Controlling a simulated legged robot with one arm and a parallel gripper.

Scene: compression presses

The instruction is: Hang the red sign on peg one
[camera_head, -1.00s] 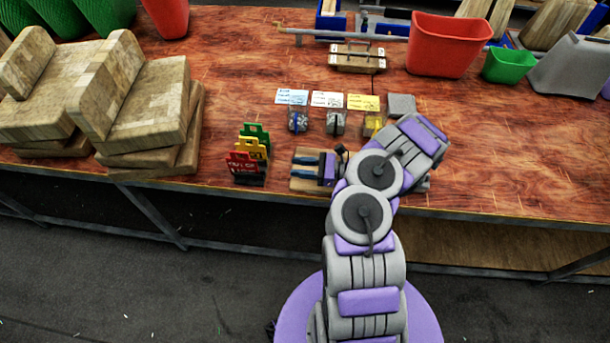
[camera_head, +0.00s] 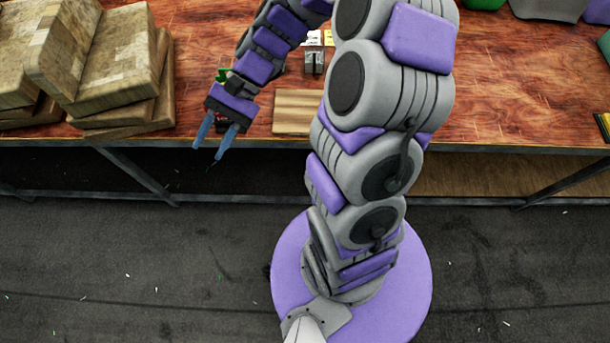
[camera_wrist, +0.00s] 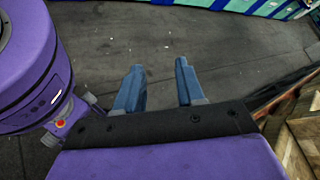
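My gripper (camera_head: 211,152) is out over the front edge of the bench, with its blue fingers pointing down and left. In the wrist view my gripper (camera_wrist: 160,68) has its fingers apart, with only bare floor between them. A small bit of the green sign (camera_head: 222,75) shows behind my wrist. The red sign is not visible now; my gripper and wrist cover the spot where it stood in the rack earlier. I cannot make out peg one in any view.
Stacked wooden blocks (camera_head: 105,60) stand on the bench at left, and the wrist view shows wooden blocks (camera_wrist: 300,125) at lower right. A bare wooden board (camera_head: 295,110) lies right of my gripper. A small block (camera_head: 314,60) stands behind it. The bench front (camera_head: 510,115) is mostly clear.

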